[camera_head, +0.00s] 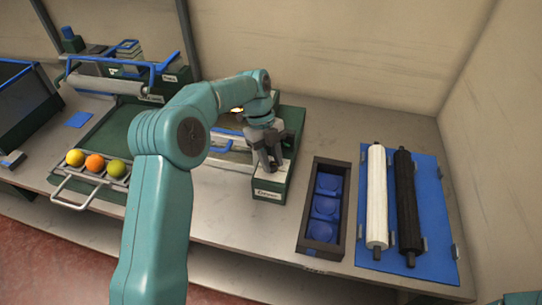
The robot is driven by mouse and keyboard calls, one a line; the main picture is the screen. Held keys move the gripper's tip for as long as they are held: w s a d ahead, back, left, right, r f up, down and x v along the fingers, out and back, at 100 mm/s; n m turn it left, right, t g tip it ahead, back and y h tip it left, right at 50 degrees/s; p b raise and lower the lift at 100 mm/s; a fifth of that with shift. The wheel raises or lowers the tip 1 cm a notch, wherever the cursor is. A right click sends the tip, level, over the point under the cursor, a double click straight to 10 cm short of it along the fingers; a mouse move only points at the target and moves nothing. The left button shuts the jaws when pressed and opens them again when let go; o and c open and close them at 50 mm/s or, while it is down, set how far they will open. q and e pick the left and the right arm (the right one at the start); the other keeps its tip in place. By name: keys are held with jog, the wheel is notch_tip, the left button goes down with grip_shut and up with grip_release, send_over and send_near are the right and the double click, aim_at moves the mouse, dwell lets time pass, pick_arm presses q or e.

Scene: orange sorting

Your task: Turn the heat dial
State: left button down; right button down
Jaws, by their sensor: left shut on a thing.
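My left gripper (272,156) points down at the right end of a green and silver machine with a small white label (268,192). Its fingers are shut at the machine's top, on what appears to be the heat dial. The dial itself is hidden by the fingers, so its setting cannot be told. My arm covers much of the machine's left side. My right gripper is not in view.
A dark tray with blue round-marked compartments (345,212) stands to the right. Beyond it, a white roller (376,200) and a black roller (405,200) lie on a blue board (432,190). Yellow, orange and green balls sit in a rack (62,192) at left.

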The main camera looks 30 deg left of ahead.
pick_arm(q)
jog(key=shift+m, duration=0.3)
jog(key=c, duration=0.9)
grip_release()
jog(key=shift+o, duration=0.2)
jog(key=p+v, duration=0.9)
jog(key=v, duration=0.7)
jog(key=shift+w+p, duration=0.15)
jog(key=shift+p, duration=0.25)
jog(key=shift+r, duration=0.1)
